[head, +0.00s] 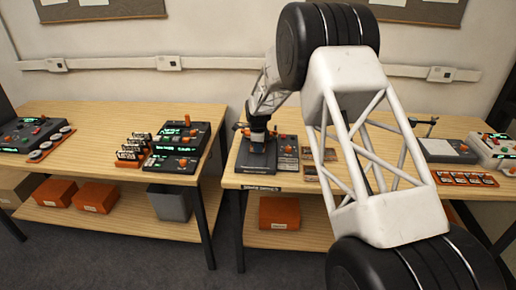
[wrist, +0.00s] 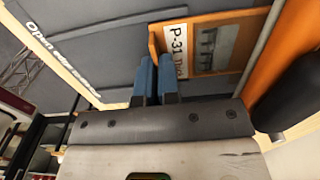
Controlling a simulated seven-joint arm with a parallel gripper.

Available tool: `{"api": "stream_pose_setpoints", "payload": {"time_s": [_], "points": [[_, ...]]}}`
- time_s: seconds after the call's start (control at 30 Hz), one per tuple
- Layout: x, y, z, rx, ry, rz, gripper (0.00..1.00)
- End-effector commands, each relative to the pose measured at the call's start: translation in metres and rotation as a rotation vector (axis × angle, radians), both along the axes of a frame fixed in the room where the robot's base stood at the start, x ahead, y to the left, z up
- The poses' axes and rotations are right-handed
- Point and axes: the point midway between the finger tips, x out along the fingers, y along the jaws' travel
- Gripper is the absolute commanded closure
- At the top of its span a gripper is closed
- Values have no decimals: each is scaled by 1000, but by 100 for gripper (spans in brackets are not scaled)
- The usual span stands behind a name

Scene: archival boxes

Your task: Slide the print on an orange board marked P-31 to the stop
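The orange board (wrist: 153,40) marked P-31 shows at the top right of the wrist view, with a white label and a grey print (wrist: 214,46) on it. In the head view my gripper (head: 257,138) is low over a dark grey unit (head: 257,160); the board is too small to make out there.
Cards (head: 309,163) lie right of the dark unit on the middle table. My arm hides much of that table. A grey device (head: 447,150) and an orange card tray (head: 463,179) are at its right. The left table (head: 85,115) holds consoles, with a gap between the tables.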

Motion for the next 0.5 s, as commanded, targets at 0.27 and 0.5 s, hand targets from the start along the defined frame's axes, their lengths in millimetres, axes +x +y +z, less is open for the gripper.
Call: {"api": "stream_pose_setpoints", "payload": {"time_s": [0.27, 0.5], "points": [[4, 0, 3, 2, -10, -1, 93], [3, 0, 2, 2, -7, 0, 66]]}}
